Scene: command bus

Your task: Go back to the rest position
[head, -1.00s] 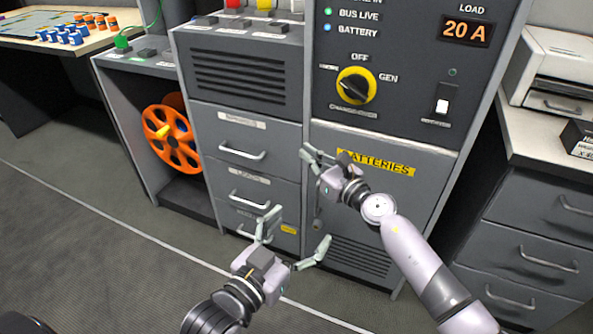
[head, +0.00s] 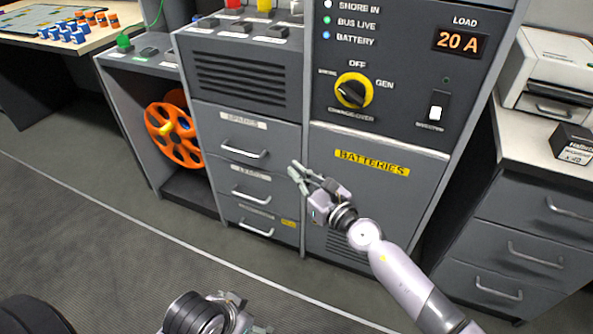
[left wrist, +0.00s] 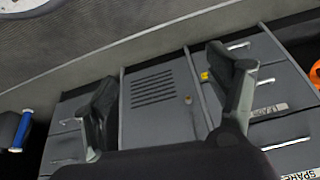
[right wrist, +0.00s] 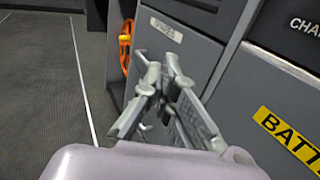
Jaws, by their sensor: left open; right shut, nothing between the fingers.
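My right gripper (head: 306,177) is in front of the grey cabinet, between the drawer stack and the yellow BATTERIES label (head: 372,163). Its fingers are shut with nothing between them, as the right wrist view (right wrist: 165,72) also shows. My left gripper (head: 250,312) is low at the bottom edge of the head view, partly cut off. In the left wrist view its two fingers (left wrist: 165,100) are spread wide and empty, with cabinet fronts beyond them.
The drawer stack (head: 250,125) and the battery door (head: 400,215) are closed. A changeover knob (head: 353,91) sits above the door. An orange reel (head: 174,131) stands in an open bay at left. A counter with drawers (head: 535,215) is at right. Floor in front is clear.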

